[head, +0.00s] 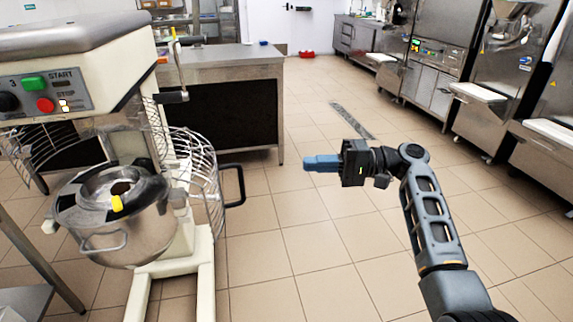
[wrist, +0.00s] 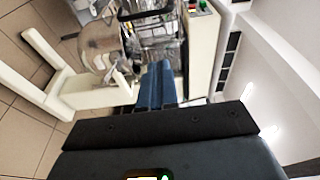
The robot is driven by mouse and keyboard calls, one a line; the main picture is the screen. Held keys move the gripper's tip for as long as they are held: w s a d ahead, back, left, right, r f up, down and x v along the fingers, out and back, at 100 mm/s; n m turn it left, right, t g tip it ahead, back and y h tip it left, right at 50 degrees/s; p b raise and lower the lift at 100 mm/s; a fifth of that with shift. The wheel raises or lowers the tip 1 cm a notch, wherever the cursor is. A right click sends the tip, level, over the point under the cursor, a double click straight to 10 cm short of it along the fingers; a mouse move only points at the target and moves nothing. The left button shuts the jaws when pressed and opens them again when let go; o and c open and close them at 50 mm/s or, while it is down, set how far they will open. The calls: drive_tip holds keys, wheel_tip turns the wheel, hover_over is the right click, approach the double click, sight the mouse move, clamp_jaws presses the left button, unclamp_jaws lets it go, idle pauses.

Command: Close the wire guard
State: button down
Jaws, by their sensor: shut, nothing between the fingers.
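The wire guard (head: 205,175) belongs to the cream mixer (head: 130,120) at the left. Its curved wire section swings out on the mixer's right side, away from the bowl front, with a black handle (head: 240,185) at its outer edge. More guard wires show left of the bowl. The metal bowl (head: 115,230) is uncovered in front. My gripper (head: 306,163) has blue fingers, shut and empty, in the air right of the handle and apart from it. In the tilted wrist view, the fingers (wrist: 157,75) point toward the wire guard (wrist: 155,45) and its dark handle (wrist: 145,13).
A steel table (head: 215,62) with a dark front stands behind the mixer. Steel machines (head: 510,70) line the right wall. A floor drain (head: 352,120) crosses the tiles. The floor between the mixer and my arm is clear. A table corner (head: 25,300) shows at lower left.

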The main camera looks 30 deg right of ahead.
drive_tip(key=s+a+p+x, duration=0.1)
drive_tip(key=s+p+x, duration=0.1)
drive_tip(key=x, duration=1)
drive_tip(key=shift+s+a+f+p, duration=0.15)
drive_tip(key=shift+s+a+p, duration=0.1)
drive_tip(key=shift+p, duration=0.05)
drive_tip(key=shift+s+a, duration=0.1)
